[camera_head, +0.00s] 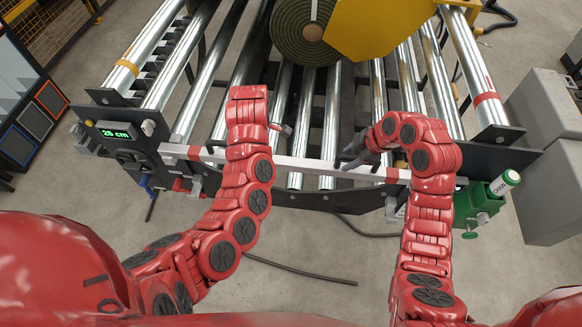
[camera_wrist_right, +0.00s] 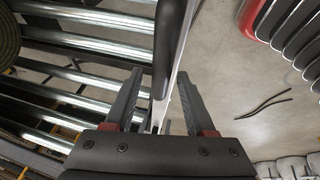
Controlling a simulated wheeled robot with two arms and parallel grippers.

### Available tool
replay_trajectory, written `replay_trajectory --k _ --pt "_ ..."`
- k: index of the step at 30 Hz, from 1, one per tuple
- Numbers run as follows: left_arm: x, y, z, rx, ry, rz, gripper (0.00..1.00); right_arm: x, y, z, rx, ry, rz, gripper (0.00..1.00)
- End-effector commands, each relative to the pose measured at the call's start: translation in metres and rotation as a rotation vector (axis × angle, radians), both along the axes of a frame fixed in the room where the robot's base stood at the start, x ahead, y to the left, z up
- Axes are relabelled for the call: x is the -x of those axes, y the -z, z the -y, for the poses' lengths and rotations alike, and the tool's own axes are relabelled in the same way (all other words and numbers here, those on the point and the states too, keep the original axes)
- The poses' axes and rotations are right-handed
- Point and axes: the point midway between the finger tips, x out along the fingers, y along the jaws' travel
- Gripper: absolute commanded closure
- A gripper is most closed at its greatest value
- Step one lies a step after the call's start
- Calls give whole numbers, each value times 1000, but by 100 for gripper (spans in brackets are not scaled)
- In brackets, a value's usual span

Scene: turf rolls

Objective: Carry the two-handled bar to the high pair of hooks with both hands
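The white bar with red bands (camera_head: 300,163) lies across the near end of the roller frame. Its dark handle (camera_wrist_right: 170,45) shows in the right wrist view, beside a pale strip of the bar. My right gripper (camera_head: 350,157) is at the bar's right half. In the right wrist view my right gripper (camera_wrist_right: 160,75) has its fingers apart, one on each side of the handle and bar, with gaps visible. My left gripper (camera_head: 222,147) is by the bar's left half, mostly hidden by its own wrist. I cannot make out the high hooks for certain.
A turf roll (camera_head: 297,28) sits on the metal rollers (camera_head: 330,110) under a yellow part (camera_head: 375,28). A display reading 25 cm (camera_head: 115,134) is at left, a green unit (camera_head: 482,203) at right. Grey cabinets (camera_head: 548,150) stand far right. A dark cable (camera_head: 300,270) lies on the floor.

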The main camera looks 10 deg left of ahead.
Motion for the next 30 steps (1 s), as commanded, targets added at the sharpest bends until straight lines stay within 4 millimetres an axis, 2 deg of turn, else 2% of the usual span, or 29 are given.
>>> replay_trajectory --k 11,14,24,30 --pt "0 0 0 0 0 -1 27 0 -6 3 1 0 1 45" --pt "0 0 0 0 0 -1 27 2 -16 8 2 0 2 45" --pt "0 0 0 0 0 -1 27 14 -73 32 4 0 1 45" --pt "0 0 0 0 0 -1 27 19 -97 41 3 -1 2 45"
